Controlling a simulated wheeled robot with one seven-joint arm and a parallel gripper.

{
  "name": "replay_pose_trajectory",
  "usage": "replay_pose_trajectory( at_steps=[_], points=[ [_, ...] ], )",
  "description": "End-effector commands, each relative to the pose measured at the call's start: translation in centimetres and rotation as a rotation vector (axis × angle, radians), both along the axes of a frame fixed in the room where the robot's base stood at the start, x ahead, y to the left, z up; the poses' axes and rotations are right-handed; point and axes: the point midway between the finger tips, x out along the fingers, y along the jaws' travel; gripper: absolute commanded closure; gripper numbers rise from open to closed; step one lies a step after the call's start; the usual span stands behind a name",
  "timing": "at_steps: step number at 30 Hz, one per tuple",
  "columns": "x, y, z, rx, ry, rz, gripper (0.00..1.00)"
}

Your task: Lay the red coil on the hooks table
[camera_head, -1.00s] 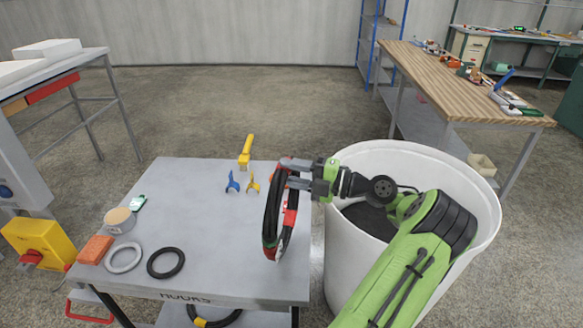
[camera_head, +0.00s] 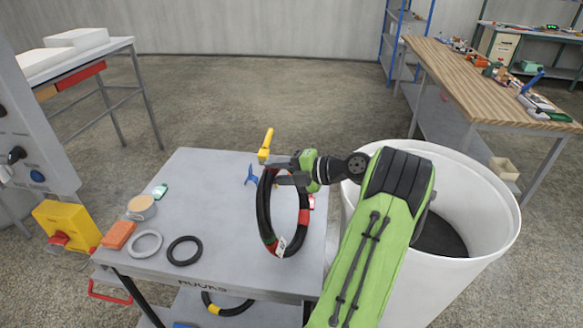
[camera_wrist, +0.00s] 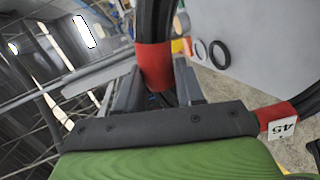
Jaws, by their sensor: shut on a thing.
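The red coil (camera_head: 263,215) is a black hose ring with red bands and a white tag. It hangs roughly upright from my gripper (camera_head: 273,172), over the right part of the grey hooks table (camera_head: 215,215). My gripper is shut on the ring's top. In the wrist view, a red band (camera_wrist: 154,65) lies between my fingers, and a white tag marked 45 (camera_wrist: 282,127) shows on the ring at right. I cannot tell whether the coil's lower end touches the tabletop.
On the table are a grey ring (camera_head: 146,243), a black ring (camera_head: 184,250), an orange block (camera_head: 118,235), a round tub (camera_head: 141,206), a blue hook (camera_head: 251,176) and a yellow hook (camera_head: 266,145). A large white bin (camera_head: 470,225) stands right of the table. The table's middle is clear.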

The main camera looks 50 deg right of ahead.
Motion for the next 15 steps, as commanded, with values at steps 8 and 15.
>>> replay_pose_trajectory(
  at_steps=[8, 15],
  points=[
    [3.1, 1.1, -0.9, -0.046, 0.151, 0.001, 1.00],
    [5.7, 1.9, -2.4, -0.083, 0.280, 0.002, 1.00]
  ],
)
